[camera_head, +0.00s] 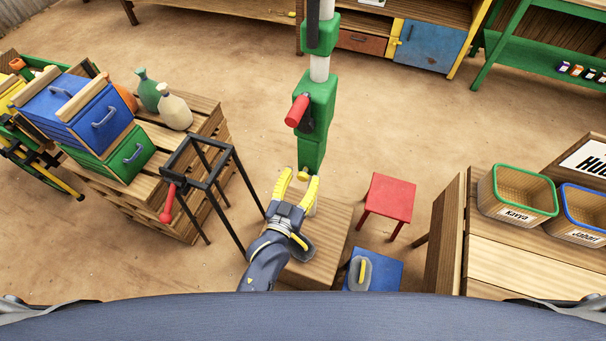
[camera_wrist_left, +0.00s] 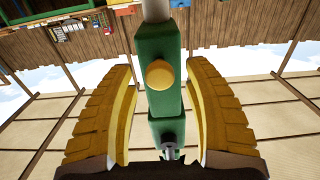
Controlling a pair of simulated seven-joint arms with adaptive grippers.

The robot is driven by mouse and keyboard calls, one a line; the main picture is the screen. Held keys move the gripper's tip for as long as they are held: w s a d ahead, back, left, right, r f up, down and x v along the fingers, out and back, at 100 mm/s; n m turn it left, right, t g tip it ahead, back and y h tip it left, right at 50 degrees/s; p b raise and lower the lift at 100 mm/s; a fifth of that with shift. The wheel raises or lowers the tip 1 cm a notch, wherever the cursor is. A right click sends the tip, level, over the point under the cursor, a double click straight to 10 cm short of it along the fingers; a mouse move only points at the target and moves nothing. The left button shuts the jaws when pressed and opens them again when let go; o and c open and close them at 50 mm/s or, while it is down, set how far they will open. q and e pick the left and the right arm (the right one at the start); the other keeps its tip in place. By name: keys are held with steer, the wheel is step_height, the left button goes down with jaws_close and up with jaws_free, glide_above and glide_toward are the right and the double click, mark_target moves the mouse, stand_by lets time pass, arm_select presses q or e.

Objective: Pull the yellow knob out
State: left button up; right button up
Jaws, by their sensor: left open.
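The yellow knob (camera_head: 304,175) sits on the lower end of a green post (camera_head: 314,130). In the left wrist view the round knob (camera_wrist_left: 160,74) shows on the face of the green post (camera_wrist_left: 158,45), between my fingers. My left gripper (camera_head: 302,178) is open, its two yellow fingers on either side of the knob in the head view. In the wrist view the left gripper (camera_wrist_left: 160,110) has a clear gap between each finger and the knob. My right gripper is not in view.
A red handle (camera_head: 297,111) sticks out of the post above the knob. A black metal frame (camera_head: 205,180) stands at left, a red stool (camera_head: 388,200) and a blue stool (camera_head: 385,273) at right. A wooden crate (camera_head: 325,240) lies beneath my gripper.

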arm_select(q)
steer(key=shift+x, duration=0.75)
